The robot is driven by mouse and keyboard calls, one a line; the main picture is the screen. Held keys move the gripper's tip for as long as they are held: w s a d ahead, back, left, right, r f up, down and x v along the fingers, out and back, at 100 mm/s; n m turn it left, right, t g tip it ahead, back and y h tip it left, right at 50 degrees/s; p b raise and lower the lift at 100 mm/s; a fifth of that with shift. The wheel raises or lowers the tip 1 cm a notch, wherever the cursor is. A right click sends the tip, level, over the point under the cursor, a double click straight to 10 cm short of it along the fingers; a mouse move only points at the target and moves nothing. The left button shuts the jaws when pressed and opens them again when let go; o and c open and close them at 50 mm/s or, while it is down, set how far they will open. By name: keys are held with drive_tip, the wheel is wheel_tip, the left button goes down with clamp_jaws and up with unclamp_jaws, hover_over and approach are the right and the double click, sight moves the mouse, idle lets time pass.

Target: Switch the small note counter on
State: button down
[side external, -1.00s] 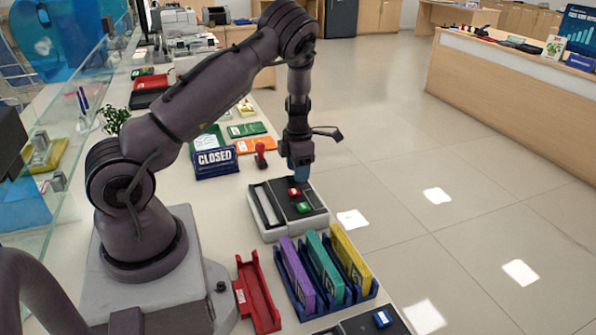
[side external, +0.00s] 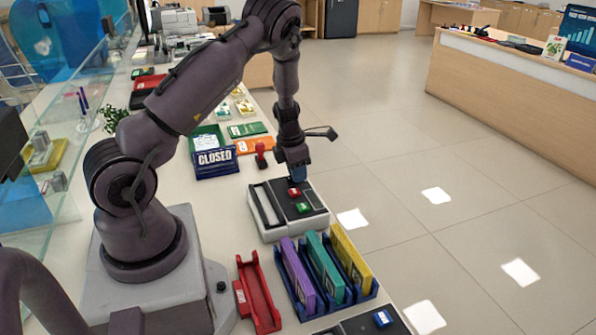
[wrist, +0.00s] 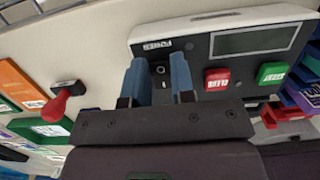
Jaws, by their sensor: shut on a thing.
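The small note counter (side external: 266,228) is a light grey box with a dark top, a red button and a green button. In the wrist view it (wrist: 205,55) shows a blank grey display (wrist: 255,40), a red CLEAR button (wrist: 222,79), a green button (wrist: 271,74) and a POWER label. My gripper (side external: 298,177) is at the counter's far end, tilted.
A red stamp (side external: 260,158) and a CLOSED sign (side external: 215,162) stand left of my gripper. A blue rack (side external: 307,312) with purple, teal and yellow holders is nearer the camera, beside a red tray (side external: 258,295). Another dark device with a blue button (side external: 383,319) is at the front edge.

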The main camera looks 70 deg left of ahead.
drive_tip(key=shift+s+t, duration=0.1)
drive_tip(key=shift+t, duration=0.3)
drive_tip(key=c, duration=1)
unclamp_jaws()
drive_tip(key=shift+o, duration=0.2)
drive_tip(key=v, duration=1.3)
